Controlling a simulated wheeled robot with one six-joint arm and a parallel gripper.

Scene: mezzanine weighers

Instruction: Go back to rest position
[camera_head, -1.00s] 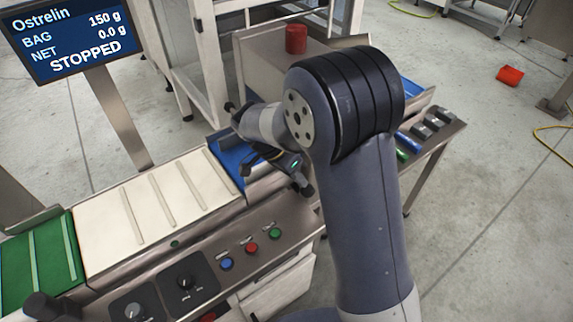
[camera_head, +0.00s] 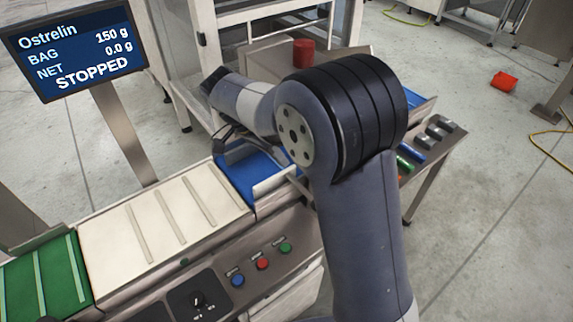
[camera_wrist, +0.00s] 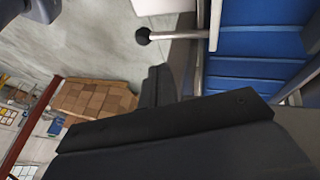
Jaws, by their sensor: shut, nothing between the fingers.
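My gripper (camera_wrist: 160,82) shows as dark shut fingers in the wrist view, with nothing held. In the head view it is mostly hidden behind my arm; dark wrist parts show above the blue belt section (camera_head: 240,176). The gripper appears raised and clear of the belt. My grey arm with its black-banded elbow covers the middle of the head view. The blue belt also shows at the upper right of the wrist view (camera_wrist: 262,42).
A weigher display (camera_head: 75,45) reads STOPPED, 150 g and 0.0 g. A cream belt (camera_head: 160,222) and green belt (camera_head: 50,278) lie left. Blue, red and green buttons (camera_head: 262,264) are in front. A red cylinder (camera_head: 303,52) stands behind my arm. A red bin (camera_head: 504,80) lies on open floor.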

